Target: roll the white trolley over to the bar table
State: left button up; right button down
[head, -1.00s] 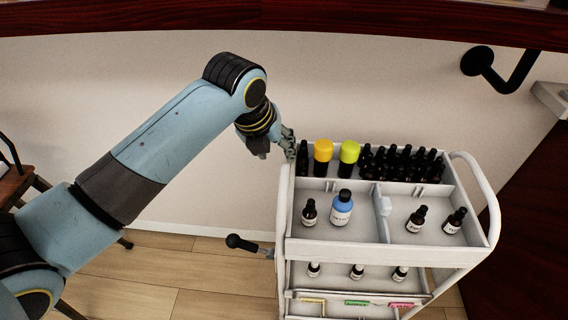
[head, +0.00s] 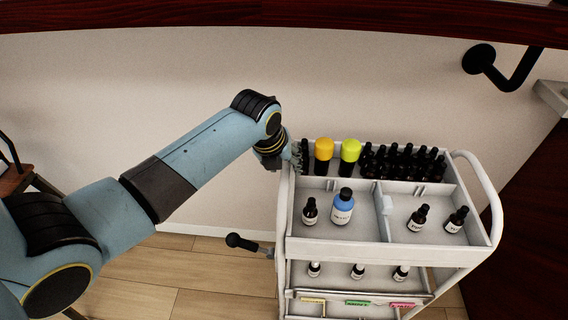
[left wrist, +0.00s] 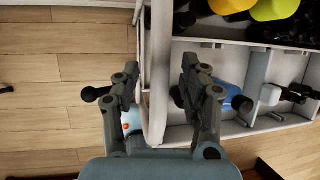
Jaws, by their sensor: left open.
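The white trolley (head: 385,256) stands at the right of the head view, its upper tray full of bottles. Its left handle rail (left wrist: 160,60) runs between the two fingers of my left gripper (left wrist: 159,72) in the left wrist view. The fingers are open, one on each side of the rail, with visible gaps. In the head view my left gripper (head: 297,156) is at the trolley's far left corner, partly hidden by its own wrist. My right gripper is not in view. I cannot tell whether the dark red wooden edge (head: 300,18) belongs to the bar table.
Yellow-capped (head: 323,158) and green-capped (head: 349,158) bottles, several dark bottles and a blue bottle (head: 342,208) stand loose in the tray.

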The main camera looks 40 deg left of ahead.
pick_arm(q)
grip_shut()
dwell(0.4)
